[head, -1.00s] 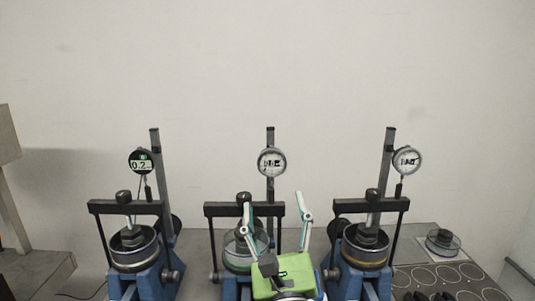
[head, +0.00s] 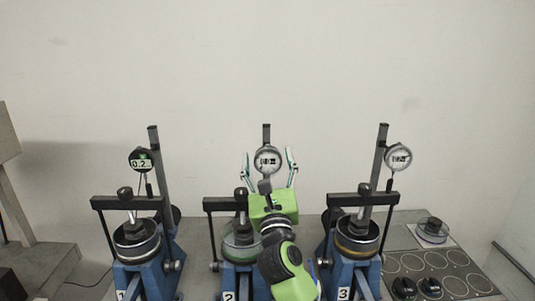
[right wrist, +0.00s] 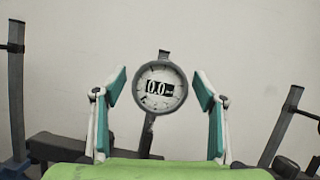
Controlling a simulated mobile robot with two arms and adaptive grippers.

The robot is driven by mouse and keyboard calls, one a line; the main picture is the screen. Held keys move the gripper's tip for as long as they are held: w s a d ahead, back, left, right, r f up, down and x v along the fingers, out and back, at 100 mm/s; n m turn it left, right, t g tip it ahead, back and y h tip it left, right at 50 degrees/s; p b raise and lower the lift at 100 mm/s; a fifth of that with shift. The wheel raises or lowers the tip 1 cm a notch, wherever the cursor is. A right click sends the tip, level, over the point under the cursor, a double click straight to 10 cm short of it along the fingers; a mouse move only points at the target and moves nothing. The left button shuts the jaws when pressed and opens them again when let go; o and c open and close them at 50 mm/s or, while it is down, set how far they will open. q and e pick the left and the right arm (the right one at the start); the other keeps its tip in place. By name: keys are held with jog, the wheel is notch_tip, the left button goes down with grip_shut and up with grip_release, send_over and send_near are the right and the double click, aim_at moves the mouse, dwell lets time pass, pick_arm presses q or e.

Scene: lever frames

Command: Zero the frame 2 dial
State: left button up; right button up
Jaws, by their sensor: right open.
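The frame 2 dial (head: 267,159) is a round, pale-faced gauge with a grey rim, on the post above the middle blue frame (head: 232,281), marked 2. In the right wrist view the dial (right wrist: 160,87) faces me and its display appears to read 0.0; the small marks after that are unclear. My right gripper (head: 268,165) is open, with its teal-padded fingers on either side of the dial. In the right wrist view a gap shows between each finger and the dial's rim. My left gripper is not in view.
Frame 1 (head: 150,278) with its dial (head: 141,160), reading about 0.2, stands left. Frame 3 (head: 349,274) with its dial (head: 398,157) stands right. A mat with ringed circles (head: 440,265), a clear dish (head: 432,230) and dark weights (head: 404,288) lie at the far right.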

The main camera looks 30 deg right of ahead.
jog(key=shift+w+d, duration=0.15)
jog(key=shift+w, duration=0.05)
jog(key=c, duration=1.1)
jog(key=shift+f+m+h+b, duration=0.1)
jog(key=shift+m+h+b, duration=0.4)
jog(key=shift+m+b, duration=0.45)
jog(key=shift+c, duration=0.2)
jog(key=shift+m+g+h, duration=0.4)
jog(key=shift+m, duration=0.45)
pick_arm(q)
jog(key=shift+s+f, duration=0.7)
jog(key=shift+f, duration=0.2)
pick_arm(e)
jog(key=shift+r, duration=0.2)
jog(key=o, duration=1.1)
jog(key=shift+o, duration=0.2)
